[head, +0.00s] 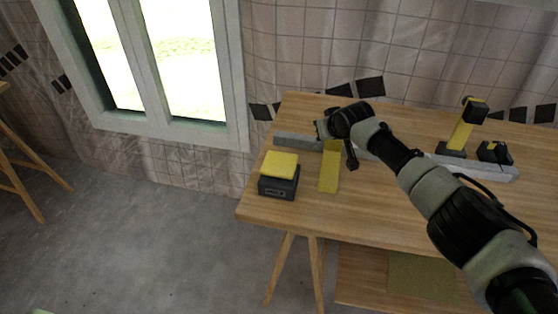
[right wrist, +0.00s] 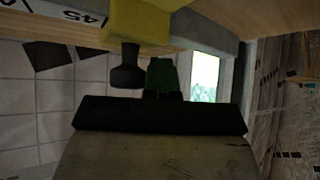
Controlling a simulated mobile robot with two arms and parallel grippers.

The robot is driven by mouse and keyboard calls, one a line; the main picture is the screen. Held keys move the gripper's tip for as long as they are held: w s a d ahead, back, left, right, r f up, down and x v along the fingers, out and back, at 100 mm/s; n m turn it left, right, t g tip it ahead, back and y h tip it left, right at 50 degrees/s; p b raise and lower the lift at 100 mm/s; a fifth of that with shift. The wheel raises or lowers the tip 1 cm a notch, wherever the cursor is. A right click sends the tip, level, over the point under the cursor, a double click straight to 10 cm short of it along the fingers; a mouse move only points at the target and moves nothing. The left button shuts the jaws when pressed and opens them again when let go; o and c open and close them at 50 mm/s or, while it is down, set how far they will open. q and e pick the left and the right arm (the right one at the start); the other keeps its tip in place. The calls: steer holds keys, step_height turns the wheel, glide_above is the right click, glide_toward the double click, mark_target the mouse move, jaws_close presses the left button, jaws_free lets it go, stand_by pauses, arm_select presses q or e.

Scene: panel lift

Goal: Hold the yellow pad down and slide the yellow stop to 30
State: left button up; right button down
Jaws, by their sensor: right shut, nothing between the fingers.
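The yellow pad (head: 280,164) sits on top of a dark box at the table's left front; nothing touches it. The yellow stop (head: 329,172) is a long yellow piece lying across the grey rail, to the right of the pad. In the right wrist view the stop (right wrist: 138,20) shows at the top with a dark knob (right wrist: 126,68) sticking out. My right gripper (head: 336,125) is over the rail end of the stop and partly hides it. Its shut fingers (right wrist: 160,74) are beside the knob, with nothing between them. My left gripper is out of view.
The grey rail (head: 297,141) runs along the wooden table (head: 385,205); a scale (right wrist: 70,15) with a 45 mark shows in the wrist view. A yellow upright post with a dark top (head: 462,132) and a small dark block (head: 495,153) stand at the right.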

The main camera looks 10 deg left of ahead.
steer(key=shift+d+r+p, duration=0.15)
steer(key=shift+r+p, duration=1.9)
steer(key=shift+r, duration=0.5)
